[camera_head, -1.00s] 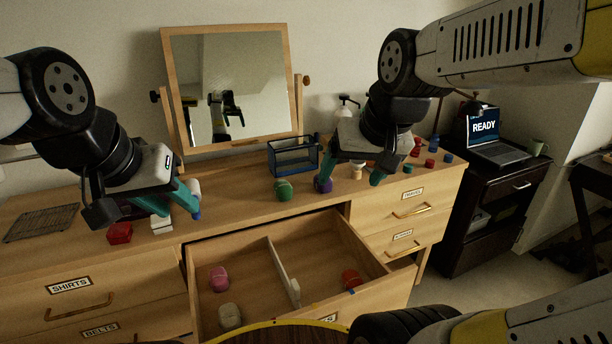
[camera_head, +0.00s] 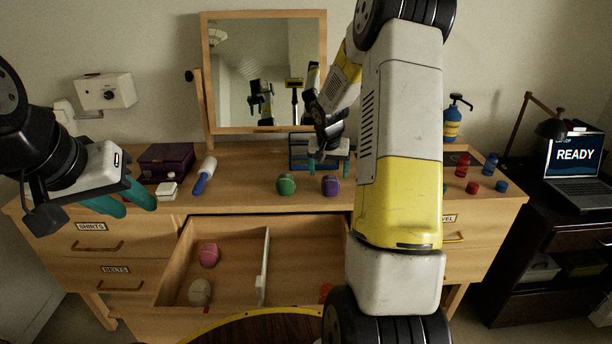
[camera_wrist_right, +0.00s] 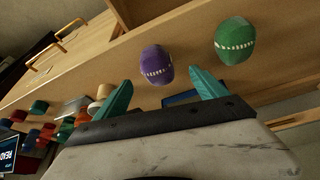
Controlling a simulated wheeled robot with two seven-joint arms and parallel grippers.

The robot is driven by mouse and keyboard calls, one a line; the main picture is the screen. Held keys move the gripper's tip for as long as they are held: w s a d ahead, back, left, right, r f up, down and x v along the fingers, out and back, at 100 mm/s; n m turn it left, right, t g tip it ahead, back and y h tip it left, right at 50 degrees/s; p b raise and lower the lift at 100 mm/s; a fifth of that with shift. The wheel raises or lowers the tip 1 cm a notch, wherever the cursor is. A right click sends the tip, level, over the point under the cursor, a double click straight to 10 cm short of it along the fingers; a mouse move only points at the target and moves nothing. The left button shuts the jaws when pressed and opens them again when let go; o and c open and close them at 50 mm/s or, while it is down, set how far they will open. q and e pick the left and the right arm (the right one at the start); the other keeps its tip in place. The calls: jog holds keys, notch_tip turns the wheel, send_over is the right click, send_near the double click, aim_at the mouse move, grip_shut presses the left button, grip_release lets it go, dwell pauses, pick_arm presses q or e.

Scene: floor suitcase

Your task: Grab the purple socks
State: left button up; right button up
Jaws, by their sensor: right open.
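The rolled purple socks (camera_head: 331,185) lie on the dresser top, just right of the rolled green socks (camera_head: 286,184). My right gripper (camera_head: 329,168) is open and empty, just behind and above the purple socks in the head view. In the right wrist view, the purple socks (camera_wrist_right: 157,65) sit ahead of the gap between the open fingers (camera_wrist_right: 160,90), apart from both. The green socks (camera_wrist_right: 235,40) lie beyond the right-hand finger there. My left gripper (camera_head: 125,203) is open and empty, in front of the dresser's left side.
A purple box (camera_head: 166,160) is left; several small coloured items are right. My right arm hides part of the dresser.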

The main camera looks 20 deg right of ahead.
aim_at(330, 180)
jog(key=x, duration=0.8)
jog(key=shift+d+f, duration=0.2)
jog(key=shift+d, duration=0.1)
jog(key=c, duration=1.4)
jog(key=shift+c, duration=0.2)
jog(key=shift+w+r, duration=0.1)
jog(key=shift+r, duration=0.05)
